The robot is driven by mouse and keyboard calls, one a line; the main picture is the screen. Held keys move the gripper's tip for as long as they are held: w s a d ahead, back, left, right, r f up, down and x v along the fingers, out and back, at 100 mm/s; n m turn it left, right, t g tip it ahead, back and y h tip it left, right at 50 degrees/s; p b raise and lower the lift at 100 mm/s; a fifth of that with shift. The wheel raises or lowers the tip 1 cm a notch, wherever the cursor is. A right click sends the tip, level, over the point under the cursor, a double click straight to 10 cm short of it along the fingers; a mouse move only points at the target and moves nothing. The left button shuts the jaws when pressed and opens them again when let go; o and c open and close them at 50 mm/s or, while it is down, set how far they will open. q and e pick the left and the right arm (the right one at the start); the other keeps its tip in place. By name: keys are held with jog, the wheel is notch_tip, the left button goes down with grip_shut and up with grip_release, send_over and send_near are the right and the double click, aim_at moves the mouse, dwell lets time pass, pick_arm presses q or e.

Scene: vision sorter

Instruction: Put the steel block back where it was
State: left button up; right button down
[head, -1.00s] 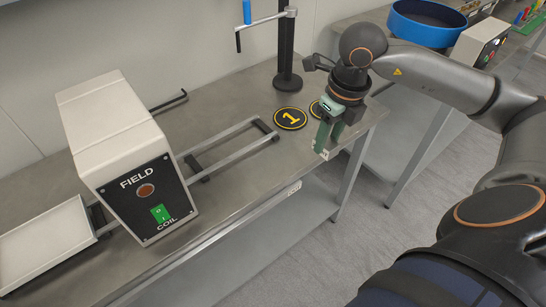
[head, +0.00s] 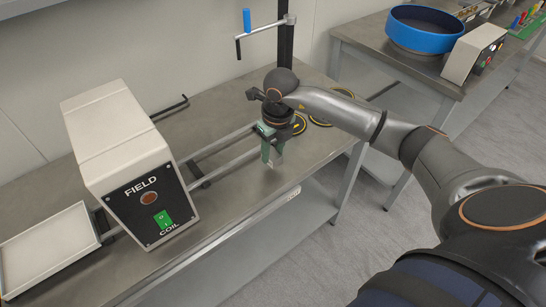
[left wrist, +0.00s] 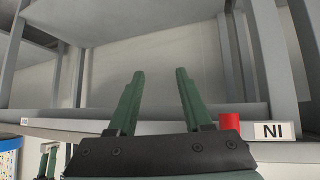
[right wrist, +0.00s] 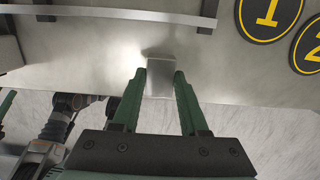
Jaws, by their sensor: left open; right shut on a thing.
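The steel block (right wrist: 160,78) is a small grey metal block between the fingertips of my right gripper (right wrist: 160,83). In the head view my right gripper (head: 271,157) is shut on the block (head: 277,159) above the bench's front part, to the right of the rails. Whether the block touches the bench top I cannot tell. Black discs with yellow numbers, 1 (right wrist: 268,14) and 2 (right wrist: 312,48), lie to the right of the block in the right wrist view. My left gripper (left wrist: 160,77) is open and empty, and is out of the head view.
The field coil box (head: 135,165) stands on the bench (head: 240,190) at left, with a white tray (head: 45,255) beside it and rails (head: 225,147) running right. A black post (head: 287,45) stands behind my right gripper. A red object (left wrist: 229,121) shows near my left gripper.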

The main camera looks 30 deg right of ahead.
aim_at(273, 155)
notch_tip(273, 155, down, 2)
jog(key=shift+f, duration=0.45)
jog(key=shift+f, duration=0.1)
jog(key=shift+c, duration=2.2)
grip_release()
jog(key=shift+r+p, duration=0.25)
jog(key=shift+p, duration=0.05)
notch_tip(273, 155, up, 12)
jog(key=s, duration=0.1)
jog(key=shift+s+f+b, duration=0.15)
jog(key=shift+s+b, duration=0.1)
jog(key=shift+b, duration=0.05)
jog(key=shift+s+f, duration=0.1)
jog(key=shift+s, duration=0.05)
